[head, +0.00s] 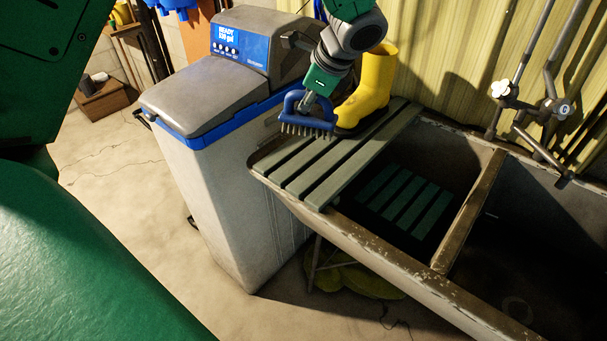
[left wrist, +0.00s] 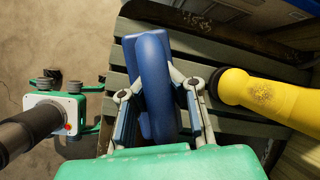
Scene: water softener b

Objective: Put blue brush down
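My left gripper (head: 310,98) is shut on the brush handle from above. In the left wrist view, the fingers lie on both sides of the blue brush (left wrist: 153,85). I do not see my right gripper in the head view.
A yellow boot (head: 372,90) stands on the slats just right of the brush; it also shows in the left wrist view (left wrist: 265,98). The water softener (head: 215,150) stands to the left. Front slats are bare. The open sink basin (head: 470,205) lies to the right.

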